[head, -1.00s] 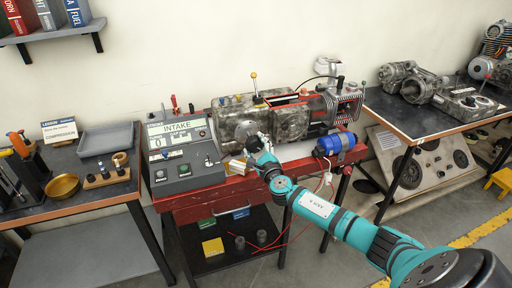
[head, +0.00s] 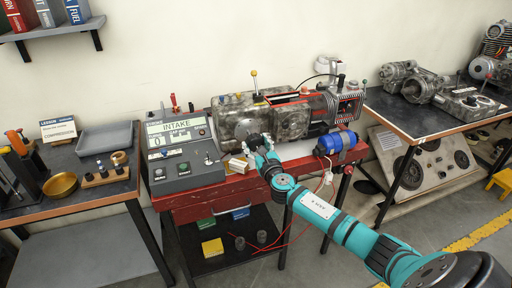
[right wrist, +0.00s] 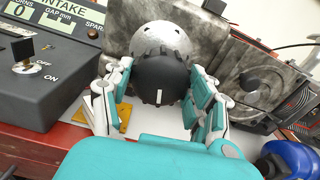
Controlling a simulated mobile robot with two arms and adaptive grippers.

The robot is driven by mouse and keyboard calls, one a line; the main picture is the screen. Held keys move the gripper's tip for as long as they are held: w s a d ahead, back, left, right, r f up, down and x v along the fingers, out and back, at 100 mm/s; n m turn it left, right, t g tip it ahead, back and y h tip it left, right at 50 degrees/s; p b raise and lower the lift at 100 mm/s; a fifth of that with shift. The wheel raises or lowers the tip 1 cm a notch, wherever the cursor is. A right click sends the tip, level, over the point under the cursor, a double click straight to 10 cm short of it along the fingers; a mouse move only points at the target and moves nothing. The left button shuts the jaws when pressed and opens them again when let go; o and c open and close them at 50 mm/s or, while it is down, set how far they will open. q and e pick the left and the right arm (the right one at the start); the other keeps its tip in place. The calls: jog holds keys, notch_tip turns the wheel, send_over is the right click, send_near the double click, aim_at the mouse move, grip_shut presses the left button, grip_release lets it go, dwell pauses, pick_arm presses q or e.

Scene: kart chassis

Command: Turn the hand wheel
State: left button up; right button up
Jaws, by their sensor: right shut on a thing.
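The hand wheel (right wrist: 163,42) is a silver disc with small holes and a black knurled hub bearing a white mark, seen in the right wrist view at the front of the grey engine cutaway. My right gripper (right wrist: 160,75) has a finger on each side of the black hub and is shut on it. In the head view my right gripper (head: 256,143) is at the lower front of the engine cutaway (head: 240,119) and mostly hides the wheel. My left gripper is not in view.
A grey control console (head: 180,157) with an INTAKE display stands close left of the gripper. A blue cylinder (head: 337,143) lies to the right on the red bench (head: 215,194). A yellow-and-white block (head: 236,164) lies just beside the gripper.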

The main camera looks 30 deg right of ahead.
jog(key=m+b, duration=0.1)
jog(key=m, duration=0.4)
jog(key=shift+f+m, duration=0.1)
jog(key=shift+m, duration=0.2)
jog(key=m+b, duration=0.1)
jog(key=m, duration=0.4)
jog(key=shift+m, duration=0.3)
jog(key=m, duration=0.9)
jog(key=shift+m, duration=0.3)
jog(key=shift+f, duration=0.1)
